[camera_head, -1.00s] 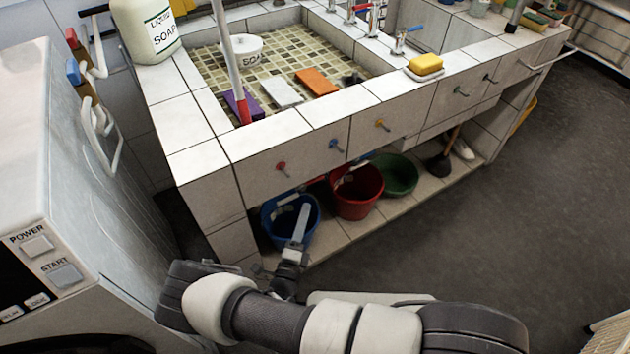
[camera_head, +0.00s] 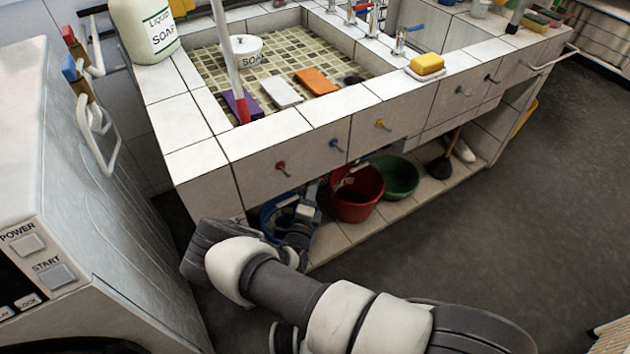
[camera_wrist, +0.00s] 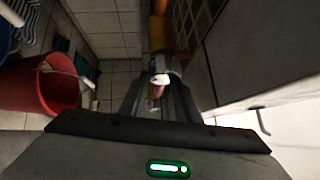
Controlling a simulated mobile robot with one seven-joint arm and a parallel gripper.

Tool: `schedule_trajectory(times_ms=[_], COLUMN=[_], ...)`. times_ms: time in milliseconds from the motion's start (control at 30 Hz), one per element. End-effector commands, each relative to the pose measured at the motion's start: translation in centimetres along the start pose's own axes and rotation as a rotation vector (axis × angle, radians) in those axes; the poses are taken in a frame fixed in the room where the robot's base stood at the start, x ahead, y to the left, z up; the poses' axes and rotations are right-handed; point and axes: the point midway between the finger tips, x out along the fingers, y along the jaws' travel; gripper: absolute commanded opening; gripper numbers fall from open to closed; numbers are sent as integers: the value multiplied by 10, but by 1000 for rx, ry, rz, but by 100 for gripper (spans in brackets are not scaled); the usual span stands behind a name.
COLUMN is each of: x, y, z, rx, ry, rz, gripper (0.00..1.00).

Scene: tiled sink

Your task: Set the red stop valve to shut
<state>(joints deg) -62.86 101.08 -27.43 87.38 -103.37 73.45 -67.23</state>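The red stop valve (camera_head: 281,167) is a small red knob with a thin lever on the sink's tiled front, left of the blue valve (camera_head: 333,143). My gripper (camera_head: 305,188) is low in front of the sink, below the red valve and apart from it; its tips are hard to make out there. In the wrist view, my gripper's dark fingers (camera_wrist: 160,84) are parted. A small pale-ended, reddish thing (camera_wrist: 156,90) shows between or beyond them; I cannot tell what it is or whether they touch it.
Below the sink, a blue bucket (camera_head: 272,220) is partly hidden by my arm, beside a red bucket (camera_head: 358,198) and a green basin (camera_head: 400,180). A white machine (camera_head: 75,180) stands close on the left. The floor at right is clear.

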Motion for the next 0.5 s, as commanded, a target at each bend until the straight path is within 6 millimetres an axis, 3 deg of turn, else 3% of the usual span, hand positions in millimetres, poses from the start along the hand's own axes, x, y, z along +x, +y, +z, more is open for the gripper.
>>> schedule_trajectory(times_ms=[33,200,500], x=[0,0,0], y=[0,0,0], z=[0,0,0], rx=[0,0,3], ry=[0,0,0], rz=[0,0,3], gripper=[30,1,0])
